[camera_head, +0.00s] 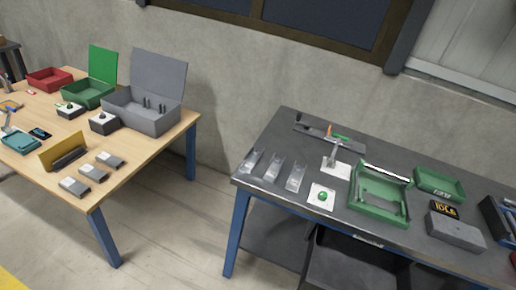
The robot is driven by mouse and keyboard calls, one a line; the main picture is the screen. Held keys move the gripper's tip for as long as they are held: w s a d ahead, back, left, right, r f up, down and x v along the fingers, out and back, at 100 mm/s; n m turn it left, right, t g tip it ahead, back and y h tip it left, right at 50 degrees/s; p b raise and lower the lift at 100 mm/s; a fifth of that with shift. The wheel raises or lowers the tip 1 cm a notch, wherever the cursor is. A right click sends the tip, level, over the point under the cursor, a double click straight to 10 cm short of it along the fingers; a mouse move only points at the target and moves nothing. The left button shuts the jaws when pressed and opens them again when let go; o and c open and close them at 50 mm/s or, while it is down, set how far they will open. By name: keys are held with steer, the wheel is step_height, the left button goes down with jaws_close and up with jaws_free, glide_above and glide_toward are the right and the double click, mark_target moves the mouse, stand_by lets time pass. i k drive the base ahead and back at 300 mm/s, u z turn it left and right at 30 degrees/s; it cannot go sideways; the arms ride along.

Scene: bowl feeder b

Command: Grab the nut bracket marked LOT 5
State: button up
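I cannot tell which part is the nut bracket marked LOT 5; no such marking is legible. Three clear or shiny metal pieces lie in a row at the left end of the dark table: a left one (250,161), a middle one (272,168) and a right one (296,177). Three small grey blocks with pale tops, a front one (75,188), a middle one (91,173) and a back one (109,159), lie on the wooden table. My gripper is not in view.
The wooden table (135,150) holds a grey open box (150,120), a green box (85,98) and a red bin (48,80). Clear floor (170,225) separates the tables.

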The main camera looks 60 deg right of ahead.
mark_target(272, 172)
steer(key=z, duration=0.45)
steer(key=i, duration=1)
steer(key=z, duration=0.7)
